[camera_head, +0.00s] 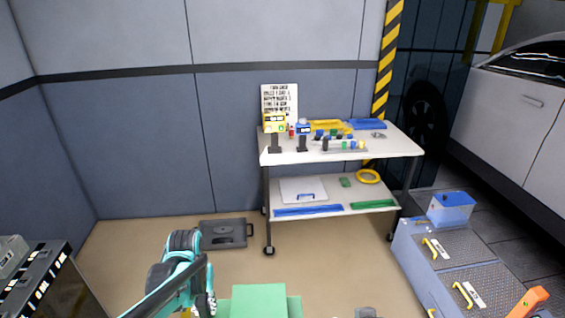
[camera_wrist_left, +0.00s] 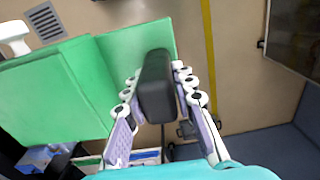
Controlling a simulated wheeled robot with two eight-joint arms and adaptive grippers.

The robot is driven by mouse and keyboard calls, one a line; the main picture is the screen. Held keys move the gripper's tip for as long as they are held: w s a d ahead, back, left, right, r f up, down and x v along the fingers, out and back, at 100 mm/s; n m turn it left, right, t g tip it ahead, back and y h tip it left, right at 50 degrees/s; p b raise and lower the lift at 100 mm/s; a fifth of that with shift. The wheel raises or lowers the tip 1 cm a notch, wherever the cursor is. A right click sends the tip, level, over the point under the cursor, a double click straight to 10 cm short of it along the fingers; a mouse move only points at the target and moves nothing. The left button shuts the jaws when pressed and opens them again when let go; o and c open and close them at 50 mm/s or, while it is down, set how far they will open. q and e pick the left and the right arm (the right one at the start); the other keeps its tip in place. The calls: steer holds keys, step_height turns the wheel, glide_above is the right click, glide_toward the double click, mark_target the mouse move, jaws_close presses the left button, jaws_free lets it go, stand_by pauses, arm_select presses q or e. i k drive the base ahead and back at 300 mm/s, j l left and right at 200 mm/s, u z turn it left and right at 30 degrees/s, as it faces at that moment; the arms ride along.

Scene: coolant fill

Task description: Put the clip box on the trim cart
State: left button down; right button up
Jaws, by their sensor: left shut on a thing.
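The trim cart looks to be the white two-shelf cart (camera_head: 410,150) by the wall. My left gripper (camera_head: 208,302) is low in the head view, in front of the cart and left of it, partly cut off. In the left wrist view its fingers (camera_wrist_left: 165,112) are closed around a dark rounded block (camera_wrist_left: 157,85), held off the floor. I cannot tell whether this block is the clip box. My right gripper is not clearly visible.
The cart's top carries a sign (camera_head: 279,104), a yellow tray (camera_head: 326,125), a blue tray (camera_head: 367,124) and small parts. Its lower shelf holds a white panel (camera_head: 302,187) and a yellow ring (camera_head: 368,176). A dark case (camera_head: 224,234) lies on the floor; a car (camera_head: 520,110) stands right.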

mark_target(390, 145)
steer(key=i+z, duration=0.25)
steer(key=i, duration=0.35)
steer(key=i+z, duration=0.3)
steer(key=i, duration=0.3)
steer(key=i+j+z, duration=0.25)
steer(key=i, duration=0.3)
steer(key=i+z, duration=0.45)
steer(key=i+j+z, duration=0.25)
steer(key=z, duration=0.15)
steer(key=i+j+z, duration=0.7)
steer(key=z, duration=0.15)
steer(key=i+j+z, duration=0.1)
steer(key=j, duration=0.2)
steer(key=i+j, duration=0.1)
steer(key=j, duration=0.2)
steer(key=i+j+z, duration=0.15)
steer(key=j, duration=0.15)
